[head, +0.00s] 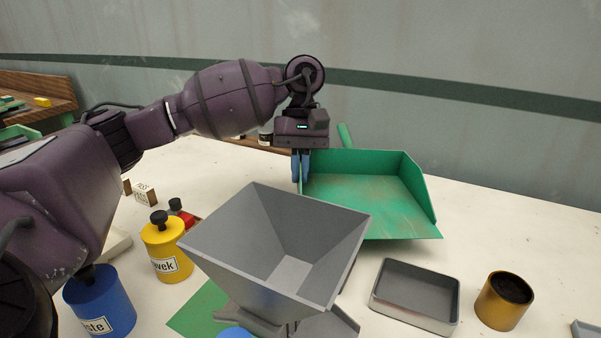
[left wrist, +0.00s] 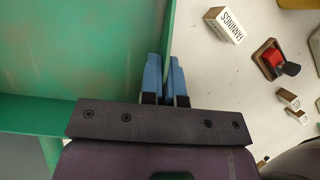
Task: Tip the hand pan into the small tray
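The green hand pan (head: 365,195) is behind the grey hopper, its open front edge toward me and its handle pointing back. It fills the left of the left wrist view (left wrist: 75,50). My left gripper (head: 300,180) points down at the pan's left side wall. In the left wrist view its blue fingers (left wrist: 165,82) stand close together, one on each side of that wall, shut on it. The pan looks empty apart from brownish marks. I cannot tell whether it touches the table. The small grey tray (head: 415,292) sits empty at the front right. My right gripper is out of view.
The grey hopper (head: 285,250) stands between me and the pan. A brass cup (head: 504,300) is right of the tray. Yellow (head: 166,250) and blue (head: 100,305) canisters stand at left. A labelled block (left wrist: 226,25) lies beside the pan. The table's right rear is clear.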

